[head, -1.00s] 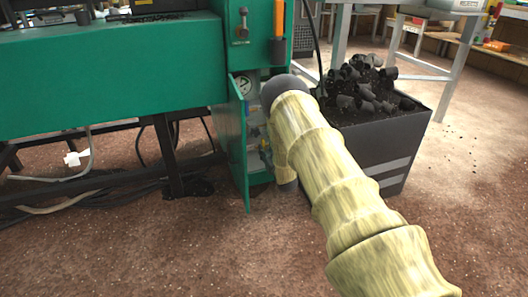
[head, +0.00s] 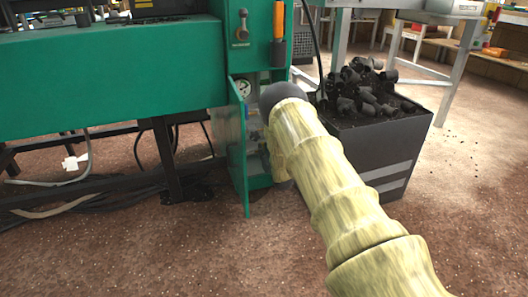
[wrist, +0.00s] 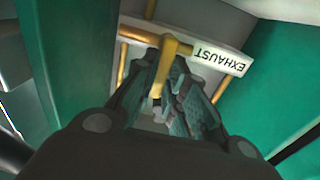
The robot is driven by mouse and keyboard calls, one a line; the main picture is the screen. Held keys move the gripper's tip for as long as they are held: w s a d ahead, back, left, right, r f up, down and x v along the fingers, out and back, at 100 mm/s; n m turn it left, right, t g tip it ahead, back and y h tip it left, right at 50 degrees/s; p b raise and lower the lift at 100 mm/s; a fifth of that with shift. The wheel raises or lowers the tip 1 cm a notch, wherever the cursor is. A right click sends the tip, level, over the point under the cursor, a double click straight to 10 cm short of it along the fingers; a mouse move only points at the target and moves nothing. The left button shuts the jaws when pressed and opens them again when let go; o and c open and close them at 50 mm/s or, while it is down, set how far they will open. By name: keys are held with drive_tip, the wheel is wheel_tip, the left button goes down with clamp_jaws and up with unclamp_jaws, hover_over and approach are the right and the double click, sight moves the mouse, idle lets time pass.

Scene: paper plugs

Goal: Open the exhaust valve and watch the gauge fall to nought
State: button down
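The exhaust valve's brass handle (wrist: 166,68) shows in the wrist view beside a white label reading EXHAUST (wrist: 220,60), which appears upside down. My gripper (wrist: 166,75) has its two dark fingers close on both sides of the handle and looks shut on it. The pressure gauge (head: 243,87) is a small round white dial inside the open green cabinet in the head view; its needle is too small to read. In the head view my arm's sleeved links hide the gripper and the valve.
The green cabinet door (head: 236,150) stands open to the left of my arm. A dark bin (head: 375,150) heaped with black plugs stands close on the right. Brass pipes (wrist: 122,65) run near the valve. Cables lie on the floor at left.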

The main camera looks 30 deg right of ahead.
drive_tip(key=shift+d+r+p, duration=0.1)
drive_tip(key=shift+p, duration=0.3)
drive_tip(key=m+p, duration=0.2)
drive_tip(key=d+m+p, duration=0.1)
drive_tip(key=m+p, duration=0.1)
drive_tip(key=shift+s+d+m, duration=0.1)
drive_tip(key=shift+s+m, duration=0.1)
drive_tip(key=shift+m, duration=0.2)
drive_tip(key=m, duration=0.1)
drive_tip(key=m+p, duration=0.1)
drive_tip(key=f+m, duration=0.1)
drive_tip(key=shift+s+d+m, duration=0.15)
drive_tip(key=shift+d+m, duration=0.15)
drive_tip(key=shift+d, duration=0.05)
drive_tip(key=m, duration=0.3)
drive_tip(key=f+m, duration=0.1)
drive_tip(key=shift+d+m, duration=0.3)
drive_tip(key=shift+d, duration=0.05)
drive_tip(key=m, duration=0.2)
drive_tip(key=f+m+b, duration=0.1)
drive_tip(key=m, duration=0.1)
drive_tip(key=shift+f+m, duration=0.15)
drive_tip(key=shift+m, duration=0.25)
